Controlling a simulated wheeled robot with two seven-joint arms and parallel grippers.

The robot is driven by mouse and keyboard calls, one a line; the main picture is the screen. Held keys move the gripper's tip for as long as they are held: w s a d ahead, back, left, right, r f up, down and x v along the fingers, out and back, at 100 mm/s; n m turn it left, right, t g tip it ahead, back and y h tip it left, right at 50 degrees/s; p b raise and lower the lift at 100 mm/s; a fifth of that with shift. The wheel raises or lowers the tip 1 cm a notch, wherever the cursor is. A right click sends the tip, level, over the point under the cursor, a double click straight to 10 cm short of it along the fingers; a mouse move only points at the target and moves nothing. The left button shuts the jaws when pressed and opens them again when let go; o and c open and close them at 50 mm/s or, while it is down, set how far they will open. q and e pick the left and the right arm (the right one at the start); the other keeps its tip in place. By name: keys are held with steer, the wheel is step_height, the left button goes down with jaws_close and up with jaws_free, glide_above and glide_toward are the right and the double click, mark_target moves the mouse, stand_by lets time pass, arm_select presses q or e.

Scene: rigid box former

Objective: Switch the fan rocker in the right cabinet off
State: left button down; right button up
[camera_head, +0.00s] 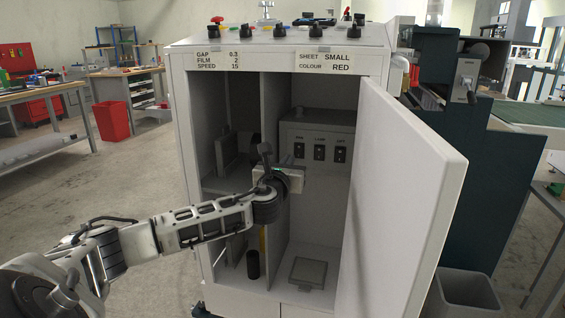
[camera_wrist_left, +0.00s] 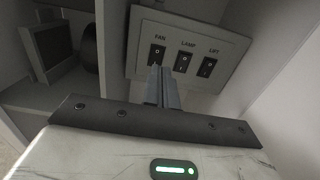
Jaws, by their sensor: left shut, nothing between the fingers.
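The right cabinet (camera_head: 337,210) has its door (camera_head: 405,200) swung open. On its back wall is a grey switch panel (camera_head: 318,133) with three dark rockers under the labels FAN, LAMP and LIFT. The fan rocker (camera_wrist_left: 157,56) is the leftmost one; it also shows in the head view (camera_head: 299,150). The lamp rocker (camera_wrist_left: 183,62) and lift rocker (camera_wrist_left: 207,67) are to its right. My left gripper (camera_wrist_left: 160,72) is shut and empty, inside the cabinet in front of the panel. Its tip appears just below the fan rocker; I cannot tell whether they touch. My right gripper is not in view.
A divider (camera_head: 274,170) stands left of the compartment. A shallow square tray (camera_head: 308,272) lies on the cabinet floor. Knobs and buttons line the cabinet top (camera_head: 280,36). A grey bin (camera_head: 465,292) stands right of the open door.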

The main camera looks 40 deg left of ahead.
arm_select(q)
steer(key=v, duration=0.3)
steer(key=shift+s+r, duration=0.15)
steer(key=shift+r, duration=0.05)
stand_by(0.4)
